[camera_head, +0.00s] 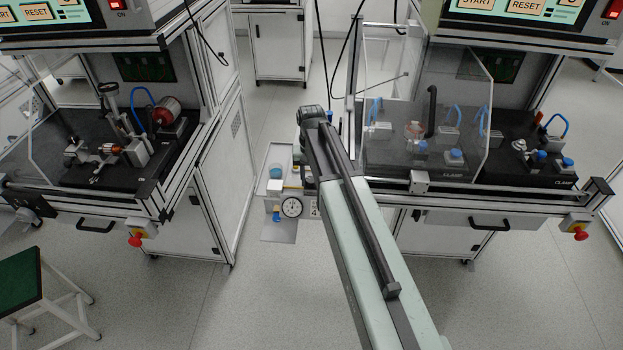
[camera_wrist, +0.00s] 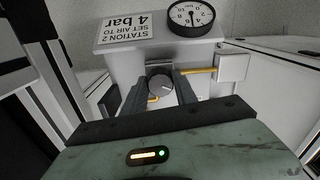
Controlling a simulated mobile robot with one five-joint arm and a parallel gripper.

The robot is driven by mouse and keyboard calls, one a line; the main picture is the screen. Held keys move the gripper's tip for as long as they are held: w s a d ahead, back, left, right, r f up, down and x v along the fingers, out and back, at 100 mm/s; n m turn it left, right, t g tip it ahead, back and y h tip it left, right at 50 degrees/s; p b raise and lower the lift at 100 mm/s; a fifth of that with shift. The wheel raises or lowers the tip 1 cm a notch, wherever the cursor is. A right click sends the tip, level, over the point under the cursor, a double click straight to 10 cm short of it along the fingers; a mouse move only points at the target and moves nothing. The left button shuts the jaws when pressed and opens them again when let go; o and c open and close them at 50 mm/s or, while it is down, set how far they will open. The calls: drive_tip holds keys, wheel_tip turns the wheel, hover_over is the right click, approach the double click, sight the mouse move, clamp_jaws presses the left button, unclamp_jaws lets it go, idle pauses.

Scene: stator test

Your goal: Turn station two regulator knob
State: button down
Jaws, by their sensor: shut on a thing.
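The regulator knob (camera_wrist: 160,85), grey and round with a light mark, sits between the two dark fingers of my gripper (camera_wrist: 158,92) in the wrist view. The fingers are shut on it from both sides. Above it are the round white pressure gauge (camera_wrist: 192,17) and an upside-down label (camera_wrist: 127,28) reading station 2, set air to 4 bar. The gauge needle is too small to read surely. In the head view the gauge (camera_head: 291,207) shows beside my arm; the knob and fingers are hidden there.
In the head view, a left bench (camera_head: 95,205) and a right bench with a clear guard (camera_head: 425,100) flank my arm. Open floor lies at lower left, beside a green stool (camera_head: 20,278).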

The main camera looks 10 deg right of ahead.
sight(311, 180)
drive_tip(key=shift+n, duration=1.6)
drive_tip(key=c, duration=1)
unclamp_jaws()
drive_tip(key=shift+o, duration=0.2)
wheel_tip(311, 180, up, 8)
drive_tip(key=p, duration=0.8)
drive_tip(key=shift+f, duration=0.15)
